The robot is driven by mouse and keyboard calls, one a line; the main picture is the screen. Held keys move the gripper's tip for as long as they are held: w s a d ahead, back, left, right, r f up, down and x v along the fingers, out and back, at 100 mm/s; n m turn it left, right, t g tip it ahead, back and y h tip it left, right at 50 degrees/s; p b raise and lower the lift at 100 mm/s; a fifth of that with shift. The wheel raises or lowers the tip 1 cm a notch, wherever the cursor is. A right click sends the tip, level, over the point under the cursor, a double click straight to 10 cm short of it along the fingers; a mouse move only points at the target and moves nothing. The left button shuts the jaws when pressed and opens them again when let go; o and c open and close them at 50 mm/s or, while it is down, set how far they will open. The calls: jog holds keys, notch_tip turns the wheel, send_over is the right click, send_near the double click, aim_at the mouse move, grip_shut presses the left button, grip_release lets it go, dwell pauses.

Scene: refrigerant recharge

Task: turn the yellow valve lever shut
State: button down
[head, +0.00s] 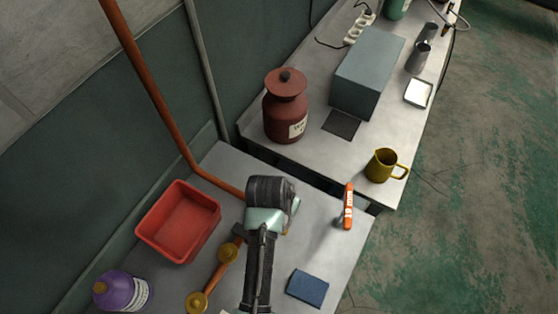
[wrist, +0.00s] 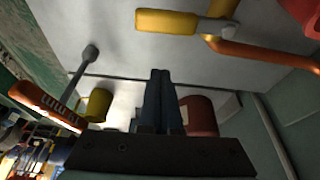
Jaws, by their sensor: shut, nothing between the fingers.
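The yellow valve lever (wrist: 167,21) shows at the top of the wrist view, lying roughly crosswise in the picture. Its right end meets a grey valve piece (wrist: 216,29) beside a copper-orange pipe (wrist: 262,53). My gripper (wrist: 160,73) shows in the wrist view with its two dark fingers together and nothing between them. The fingertips appear apart from the lever. In the head view my arm and wrist cover the fingers and most of the valve. The pipe (head: 163,108) comes down the wall there and runs behind my wrist.
A red tray (head: 150,238), a purple bottle (head: 117,292), a blue pad (head: 308,288) and an orange-handled tool (head: 348,206) surround my arm. A red canister (head: 284,108), grey box (head: 368,75) and yellow jug (head: 381,166) stand on the farther bench. Green floor lies right.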

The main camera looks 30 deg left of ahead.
jog(key=shift+s+f+p, duration=0.5)
jog(key=shift+s+p, duration=0.15)
jog(key=shift+s, duration=0.15)
jog(key=shift+s+f+p, duration=0.5)
jog(key=shift+s+p, duration=0.1)
jog(key=shift+s, duration=0.2)
jog(key=shift+s, duration=0.1)
